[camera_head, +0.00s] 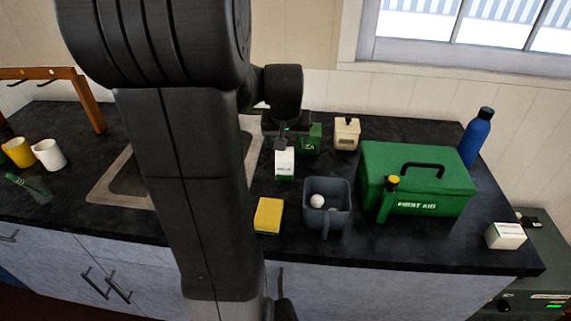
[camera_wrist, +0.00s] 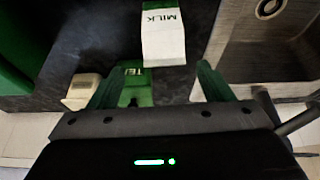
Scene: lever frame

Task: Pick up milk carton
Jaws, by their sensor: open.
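The milk carton (camera_head: 284,164) is a small white box with dark lettering and a green lower part, upright on the dark counter. In the wrist view the milk carton (camera_wrist: 163,40) is seen from above, just beyond my fingertips, roughly centred between them. My gripper (camera_wrist: 158,70) is open, with one finger on each side and nothing held. In the head view my gripper (camera_head: 283,140) is at the back of the carton, near its top. Contact cannot be told.
A green tea box (camera_wrist: 137,90) stands close to the carton, with a cream canister (camera_head: 347,133) beside it. The sink (camera_head: 125,190) is left. A grey bin (camera_head: 327,205), yellow sponge (camera_head: 268,215), first aid box (camera_head: 415,178) and blue bottle (camera_head: 476,138) stand around.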

